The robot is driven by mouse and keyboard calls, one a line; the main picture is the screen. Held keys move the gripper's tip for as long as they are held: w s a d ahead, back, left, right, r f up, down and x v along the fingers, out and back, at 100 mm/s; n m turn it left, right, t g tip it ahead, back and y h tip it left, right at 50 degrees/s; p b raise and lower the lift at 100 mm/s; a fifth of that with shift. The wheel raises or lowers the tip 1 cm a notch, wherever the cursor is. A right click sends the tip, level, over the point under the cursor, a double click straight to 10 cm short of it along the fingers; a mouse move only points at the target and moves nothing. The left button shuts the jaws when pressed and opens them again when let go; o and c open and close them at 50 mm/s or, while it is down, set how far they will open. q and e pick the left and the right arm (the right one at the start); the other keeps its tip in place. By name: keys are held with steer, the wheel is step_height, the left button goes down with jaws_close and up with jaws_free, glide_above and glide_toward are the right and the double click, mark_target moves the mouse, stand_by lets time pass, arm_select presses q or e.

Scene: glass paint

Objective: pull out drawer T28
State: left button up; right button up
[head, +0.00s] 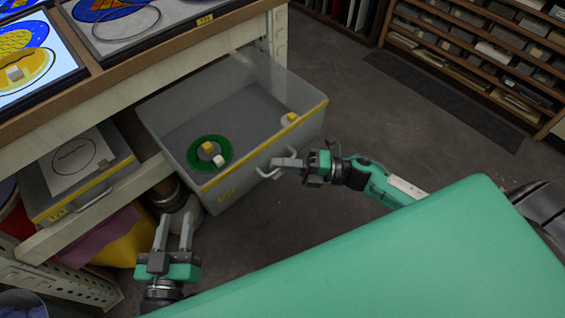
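A grey see-through drawer (258,168) with a yellow front strip stands far out from the workbench, left of centre. The label on its front is too small to read surely. A green ring (193,158) and several small white and yellow pieces lie inside. My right gripper (277,163) is at the pale front handle (266,174), its fingers close together across the bar and seemingly shut on it. My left gripper (175,222) is open and empty, fingers apart, below the drawer's left front corner and clear of it.
Another drawer (122,158) with a paper sheet (72,160) sits at the left. Framed glass panels lie on the bench top (165,56) above. A shelf rack (470,55) stands at the back right. Dark floor (400,125) is clear right of the drawer.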

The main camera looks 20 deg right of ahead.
steer(key=shift+o, duration=0.6)
